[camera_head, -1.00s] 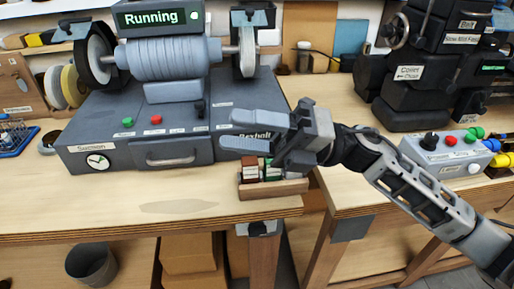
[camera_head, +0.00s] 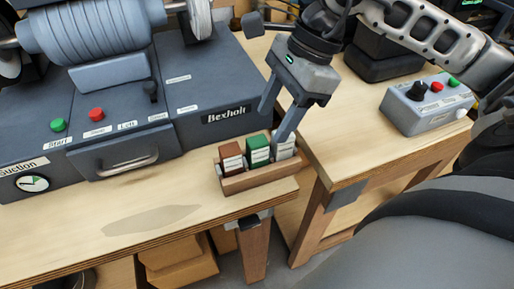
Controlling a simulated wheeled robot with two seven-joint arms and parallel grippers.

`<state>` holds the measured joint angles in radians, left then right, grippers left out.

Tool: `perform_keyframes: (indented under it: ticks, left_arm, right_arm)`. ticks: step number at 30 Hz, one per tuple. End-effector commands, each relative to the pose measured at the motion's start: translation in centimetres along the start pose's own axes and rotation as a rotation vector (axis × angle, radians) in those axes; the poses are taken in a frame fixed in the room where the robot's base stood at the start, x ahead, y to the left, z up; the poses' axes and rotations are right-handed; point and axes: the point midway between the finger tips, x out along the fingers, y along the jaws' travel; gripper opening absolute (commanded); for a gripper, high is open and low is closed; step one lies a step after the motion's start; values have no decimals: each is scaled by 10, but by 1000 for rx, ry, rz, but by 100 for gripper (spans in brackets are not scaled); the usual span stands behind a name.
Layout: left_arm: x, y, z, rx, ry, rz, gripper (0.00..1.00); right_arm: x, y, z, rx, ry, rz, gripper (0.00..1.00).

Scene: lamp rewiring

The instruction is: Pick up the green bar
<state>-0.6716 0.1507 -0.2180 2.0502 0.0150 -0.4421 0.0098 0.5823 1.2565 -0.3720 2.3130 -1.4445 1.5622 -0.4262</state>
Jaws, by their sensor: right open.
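The green bar (camera_head: 258,150) stands in a small wooden holder (camera_head: 262,179) at the table's front right corner. A brown-red bar (camera_head: 231,158) stands to its left and a grey-white bar (camera_head: 283,148) to its right. My right gripper (camera_head: 275,124) is open and points down just above and behind the holder. One finger is behind the green bar; the other is over the grey-white bar and hides part of it. I cannot tell whether that finger touches it. Nothing shows between the fingers. My left gripper is not in view.
A grey Bexholt machine (camera_head: 225,84) with buttons and a drawer handle stands behind and left of the holder. A control box (camera_head: 428,103) sits on the right table. The table front left of the holder is clear. A gap separates the tables.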

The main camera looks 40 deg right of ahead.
Motion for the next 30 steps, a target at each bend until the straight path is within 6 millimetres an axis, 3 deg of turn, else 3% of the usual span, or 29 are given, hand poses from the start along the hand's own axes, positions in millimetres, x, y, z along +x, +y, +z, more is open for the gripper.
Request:
perform_keyframes:
  ticks: [8, 18, 26, 30]
  left_arm:
    - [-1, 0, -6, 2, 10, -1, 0]
    - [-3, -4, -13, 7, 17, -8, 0]
    - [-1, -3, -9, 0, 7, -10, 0]
    - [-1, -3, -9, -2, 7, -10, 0]
  right_arm:
    - [21, 1, 3, 0, -2, 3, 51]
    - [65, 4, 9, 1, -3, 2, 51]
    - [68, 4, 9, 1, -2, 0, 51]
    - [68, 4, 9, 1, -2, 0, 12]
